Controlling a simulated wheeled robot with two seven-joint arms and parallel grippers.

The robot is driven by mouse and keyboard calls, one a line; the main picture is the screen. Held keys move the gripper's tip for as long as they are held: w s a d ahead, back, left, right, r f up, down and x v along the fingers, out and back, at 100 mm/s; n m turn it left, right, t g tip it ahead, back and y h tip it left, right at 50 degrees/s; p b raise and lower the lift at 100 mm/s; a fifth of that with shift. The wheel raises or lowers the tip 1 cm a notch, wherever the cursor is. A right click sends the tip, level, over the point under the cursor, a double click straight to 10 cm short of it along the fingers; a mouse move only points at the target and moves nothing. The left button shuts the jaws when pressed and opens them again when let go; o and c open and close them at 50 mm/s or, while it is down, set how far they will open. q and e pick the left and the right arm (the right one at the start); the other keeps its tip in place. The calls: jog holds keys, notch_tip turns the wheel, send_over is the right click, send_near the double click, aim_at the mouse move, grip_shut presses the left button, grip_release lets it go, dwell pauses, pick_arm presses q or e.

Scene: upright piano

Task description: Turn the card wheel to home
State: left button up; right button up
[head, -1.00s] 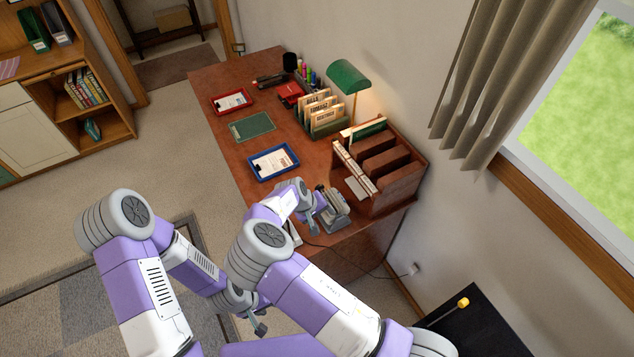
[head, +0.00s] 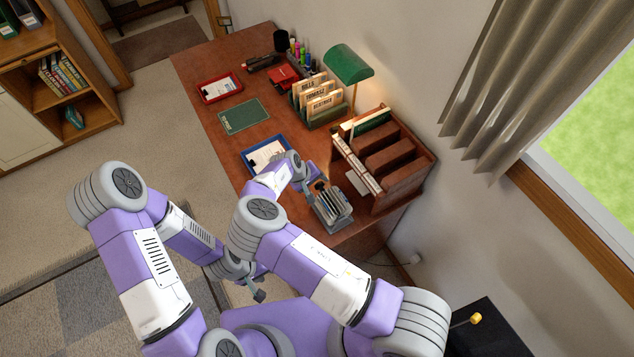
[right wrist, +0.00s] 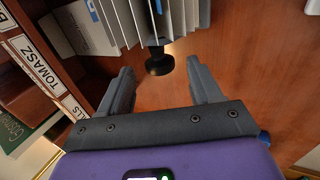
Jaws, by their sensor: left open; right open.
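The card wheel (head: 333,207) is a grey desk holder with a fan of upright cards, standing near the desk's front right corner. In the right wrist view its pale cards (right wrist: 135,20) fill the top, with a black knob (right wrist: 160,62) below them. My right gripper (head: 311,186) is at the wheel's knob side. In the right wrist view its jaws (right wrist: 161,72) are open, with the knob in the gap near the fingertips; contact cannot be told. My left gripper (head: 259,294) is open and empty, low and away from the desk. The card lettering is too small to read.
A wooden file rack (head: 400,165) stands close right of the wheel; its labelled binders (right wrist: 38,62) show at left in the wrist view. A green lamp (head: 348,65) stands near the wall.

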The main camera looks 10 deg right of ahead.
jog(key=shift+x, duration=1.15)
jog(key=shift+w, duration=0.15)
jog(key=shift+c, duration=0.2)
jog(key=c, duration=1)
jog(key=shift+r, duration=0.1)
